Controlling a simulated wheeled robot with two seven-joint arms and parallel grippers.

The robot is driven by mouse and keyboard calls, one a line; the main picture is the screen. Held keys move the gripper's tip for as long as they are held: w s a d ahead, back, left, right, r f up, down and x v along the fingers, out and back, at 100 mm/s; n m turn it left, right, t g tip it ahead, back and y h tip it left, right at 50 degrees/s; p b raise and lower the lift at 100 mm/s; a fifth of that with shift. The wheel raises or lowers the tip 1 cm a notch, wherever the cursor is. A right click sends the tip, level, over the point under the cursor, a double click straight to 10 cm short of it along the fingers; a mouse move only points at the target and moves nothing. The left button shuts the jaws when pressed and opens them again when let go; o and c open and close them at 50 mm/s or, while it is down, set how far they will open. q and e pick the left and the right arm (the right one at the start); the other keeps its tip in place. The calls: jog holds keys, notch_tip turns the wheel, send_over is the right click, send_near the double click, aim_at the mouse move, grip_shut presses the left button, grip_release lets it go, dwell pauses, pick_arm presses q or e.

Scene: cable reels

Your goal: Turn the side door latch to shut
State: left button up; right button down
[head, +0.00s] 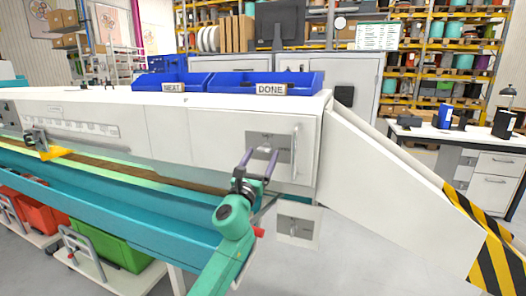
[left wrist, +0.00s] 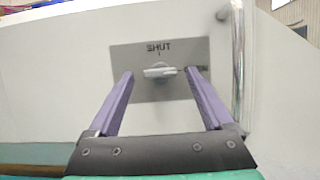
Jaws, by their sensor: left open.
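The side door latch is a small light knob (left wrist: 160,71) on a grey plate (left wrist: 158,95). In the left wrist view the plate is marked SHUT above the knob, and a partly hidden word ending in N is at its right. The knob lies about level, pointing toward the right-hand word. In the head view the plate (head: 268,138) is on the white side panel (head: 220,130). My left gripper (head: 259,153) is open. In the left wrist view its purple fingers (left wrist: 160,74) stand on either side of the knob, apart from it. My right gripper is out of view.
A vertical bar handle (head: 295,151) is just right of the plate. Blue bins labelled NEXT (head: 172,78) and DONE (head: 270,78) stand on top. A second grey plate (head: 298,226) is below. A teal trough (head: 140,195) runs along the front.

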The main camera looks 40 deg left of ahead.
pick_arm(q)
jog(key=shift+x, duration=0.85)
grip_shut()
